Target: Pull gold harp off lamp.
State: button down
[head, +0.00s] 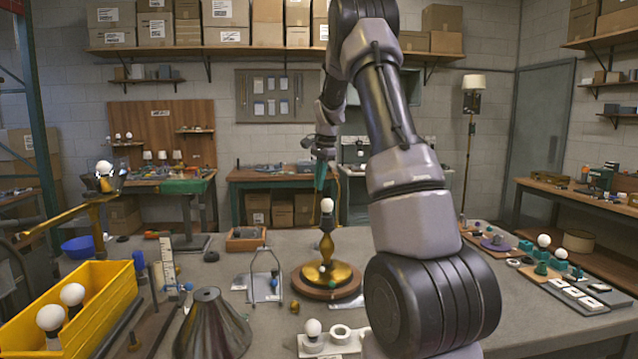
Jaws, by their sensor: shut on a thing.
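The lamp (327,272) stands upright on the table, with a gold body on a round brown wooden base and a white bulb (327,205) at its top. My gripper (321,182), with teal fingers, is above the bulb and points down. It is shut on the gold harp (338,195), of which only a thin gold curve shows just right of the fingers. The rest of the harp is hidden or too thin to make out. I cannot tell whether its lower ends touch the lamp.
A silver wire harp (265,272) stands left of the lamp. A dark cone-shaped shade (212,325) and a yellow bin (105,300) with bulbs are at the front left. A white holder (340,337) with a bulb is in front. My arm covers the table right of the lamp.

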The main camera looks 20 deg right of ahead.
jog(key=shift+s+a+r+t+h, duration=0.15)
jog(key=shift+s+a+t+h, duration=0.5)
jog(key=shift+s+a, duration=0.2)
jog(key=shift+s+a+r+t+h, duration=0.15)
jog(key=shift+s+a+t+h, duration=0.4)
jog(key=shift+s+a+t, duration=0.2)
jog(key=shift+s, duration=0.1)
jog(key=shift+w+d, duration=0.8)
jog(key=shift+w, duration=0.3)
jog(key=shift+w+d, duration=0.8)
jog(key=shift+w, duration=0.3)
dwell(0.9)
jog(key=shift+r, duration=2.55)
jog(key=shift+r, duration=2.5)
